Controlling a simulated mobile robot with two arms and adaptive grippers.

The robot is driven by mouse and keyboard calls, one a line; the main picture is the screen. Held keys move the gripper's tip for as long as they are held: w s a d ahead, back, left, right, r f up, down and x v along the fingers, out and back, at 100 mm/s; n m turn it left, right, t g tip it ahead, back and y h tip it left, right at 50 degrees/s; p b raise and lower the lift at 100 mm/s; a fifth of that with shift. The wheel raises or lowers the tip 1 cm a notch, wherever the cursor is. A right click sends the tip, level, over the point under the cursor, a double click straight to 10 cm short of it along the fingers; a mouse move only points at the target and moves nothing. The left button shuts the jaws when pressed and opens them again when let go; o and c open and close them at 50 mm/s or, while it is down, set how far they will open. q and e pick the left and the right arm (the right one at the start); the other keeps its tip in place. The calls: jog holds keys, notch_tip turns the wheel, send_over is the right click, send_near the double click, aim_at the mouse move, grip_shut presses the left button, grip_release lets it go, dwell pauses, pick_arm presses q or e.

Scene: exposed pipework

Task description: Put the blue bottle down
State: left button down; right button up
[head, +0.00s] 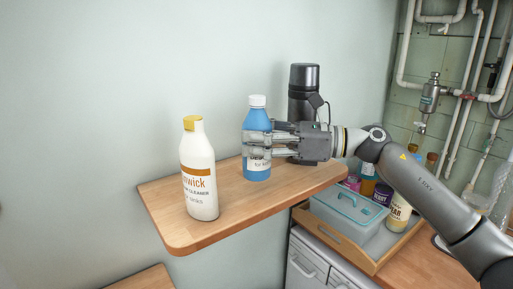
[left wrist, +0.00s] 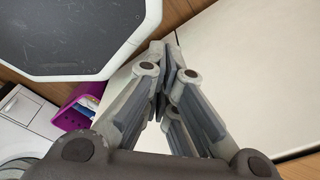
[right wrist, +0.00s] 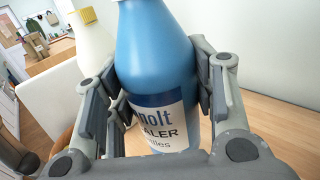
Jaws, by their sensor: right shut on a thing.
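The blue bottle (head: 257,172) with a white cap is upright at the wooden wall shelf (head: 230,210). Its base is at the shelf's surface in the head view; I cannot tell whether it touches. My right gripper (head: 262,139) comes from the right and is shut around the bottle's middle. The right wrist view shows the blue bottle (right wrist: 155,50) between the finger pads, its label facing the camera. My left gripper (left wrist: 163,78) shows only in the left wrist view, its fingers together with nothing seen between them.
A white cleaner bottle (head: 199,172) with a yellow cap stands left of the blue bottle on the shelf. A dark flask (head: 303,82) stands behind my right gripper. A wooden tray (head: 345,250) with a grey-blue box (head: 345,215) and containers sits lower right.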

aim_at(254, 169)
jog(key=shift+w+f, duration=0.25)
notch_tip(254, 169, down, 3)
jog(key=shift+w+a+f+p, duration=0.1)
jog(key=shift+w+p, duration=0.05)
jog(key=shift+p, duration=0.45)
pick_arm(q)
jog(key=shift+d+r, duration=0.25)
jog(key=shift+r, duration=0.35)
pick_arm(e)
jog(key=shift+f, duration=0.1)
pick_arm(q)
jog(key=shift+d, duration=0.1)
jog(key=shift+f, duration=0.1)
pick_arm(e)
jog(key=shift+f+b, duration=0.2)
jog(key=shift+b, duration=0.15)
jog(key=o, duration=1.4)
pick_arm(q)
jog(key=shift+f, duration=0.1)
